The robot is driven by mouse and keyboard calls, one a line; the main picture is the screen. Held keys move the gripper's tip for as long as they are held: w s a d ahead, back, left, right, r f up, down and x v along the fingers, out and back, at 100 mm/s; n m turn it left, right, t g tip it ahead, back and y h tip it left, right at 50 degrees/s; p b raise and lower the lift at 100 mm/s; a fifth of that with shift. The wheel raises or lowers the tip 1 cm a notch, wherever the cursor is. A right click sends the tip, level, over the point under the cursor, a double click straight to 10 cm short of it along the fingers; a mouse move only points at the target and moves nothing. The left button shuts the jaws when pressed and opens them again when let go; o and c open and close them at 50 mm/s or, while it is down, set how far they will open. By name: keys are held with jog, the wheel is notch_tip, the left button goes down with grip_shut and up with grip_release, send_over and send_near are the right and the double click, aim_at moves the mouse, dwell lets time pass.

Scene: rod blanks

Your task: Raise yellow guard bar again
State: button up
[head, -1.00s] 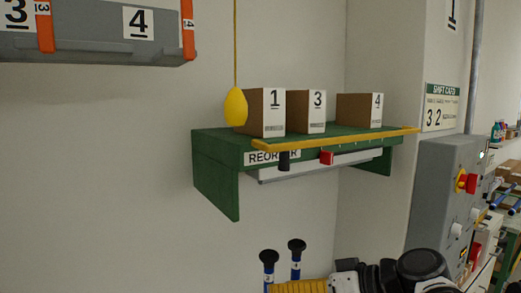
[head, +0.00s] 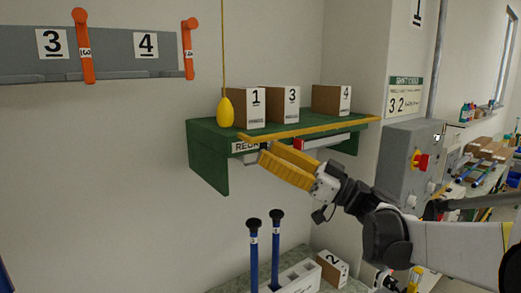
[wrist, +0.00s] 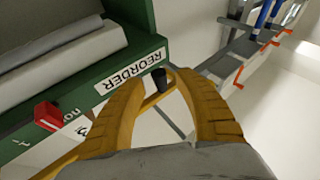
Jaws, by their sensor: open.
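The yellow guard bar (head: 340,123) runs nearly level along the front edge of the green shelf (head: 208,160) in the head view. In the wrist view, part of a yellow bar (wrist: 152,101) passes between my fingers, with a black knob (wrist: 159,77) at the fingertips. My gripper (head: 266,151), with yellow fingers, is open just below and in front of the bar's left part, by the REORDER label (wrist: 133,75). The knob lies between the fingertips in the wrist view; I cannot tell whether they touch it. My fingers hide the knob in the head view.
Boxes 1 (head: 258,106), 3 (head: 283,104) and 4 (head: 331,99) stand on the shelf. A yellow pull weight (head: 226,111) hangs at its left end. A red block (wrist: 47,115) is on the shelf front. Blue rods (head: 276,250) stand below; a grey control box (head: 405,160) is right.

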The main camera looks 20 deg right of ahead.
jog(key=shift+x, duration=1)
grip_shut()
jog(key=shift+r, duration=0.15)
